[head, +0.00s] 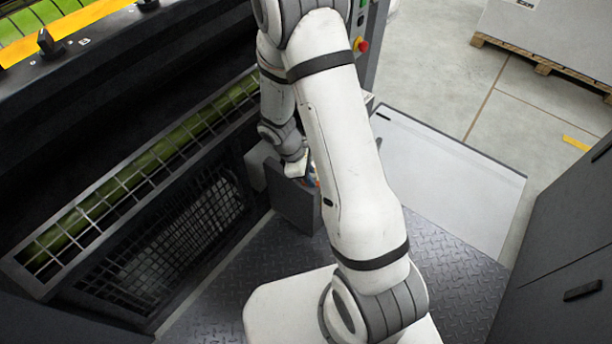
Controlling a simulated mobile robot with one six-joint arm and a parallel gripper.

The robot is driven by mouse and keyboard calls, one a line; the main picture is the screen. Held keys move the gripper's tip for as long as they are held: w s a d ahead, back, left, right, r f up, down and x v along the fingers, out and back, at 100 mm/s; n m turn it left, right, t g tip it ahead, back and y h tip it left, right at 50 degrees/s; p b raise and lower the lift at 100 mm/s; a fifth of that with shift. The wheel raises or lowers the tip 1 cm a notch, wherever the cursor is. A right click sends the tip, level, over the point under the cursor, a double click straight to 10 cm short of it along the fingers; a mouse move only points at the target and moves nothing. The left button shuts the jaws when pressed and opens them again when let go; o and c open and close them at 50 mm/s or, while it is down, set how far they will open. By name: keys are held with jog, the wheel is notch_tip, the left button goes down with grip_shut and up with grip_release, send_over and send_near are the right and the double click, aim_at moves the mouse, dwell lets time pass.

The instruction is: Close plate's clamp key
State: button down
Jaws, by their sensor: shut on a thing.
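A black key-like knob (47,42) stands upright beside the yellow strip (100,15) at the upper left. A second black knob (147,4) is partly cut off at the top edge. I cannot tell which of them is the plate's clamp key. My gripper (297,170) is low in the middle, well away from both knobs. It is at the top of a dark grey open drawer (293,207) and appears shut on its upper edge. The fingertips are small and partly hidden, so the exact grip is unclear. Small coloured items (313,179) show behind the drawer front, partly hidden by my arm.
A wire guard (160,235) and green rollers (180,137) line the machine at left. A light panel (450,185) lies to the right of my arm. Dark cabinets (570,240) stand at far right. Patterned metal floor (450,285) is clear between. A red button (362,45) is at the top.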

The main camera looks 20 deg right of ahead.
jog(key=n, duration=0.2)
jog(key=n+t+b, duration=0.1)
jog(key=shift+s+a+f+n, duration=0.1)
jog(key=shift+s+f+n, duration=0.1)
jog(key=shift+n, duration=0.2)
jog(key=n+t+b, duration=0.1)
jog(key=n+b, duration=0.1)
jog(key=n, duration=0.1)
jog(key=shift+n+t, duration=0.3)
jog(key=shift+t, duration=0.1)
jog(key=shift+w+r+n+t+y+b, duration=0.15)
jog(key=shift+n+t+b, duration=0.4)
jog(key=shift+n, duration=0.55)
jog(key=shift+s+f+n+t+y+b, duration=0.15)
jog(key=shift+n+t+b, duration=0.1)
jog(key=shift+n+b, duration=0.7)
jog(key=shift+w+r+n, duration=0.1)
jog(key=shift+r+n, duration=0.05)
jog(key=shift+n, duration=0.1)
jog(key=c, duration=1.4)
grip_release()
jog(key=shift+o, duration=0.2)
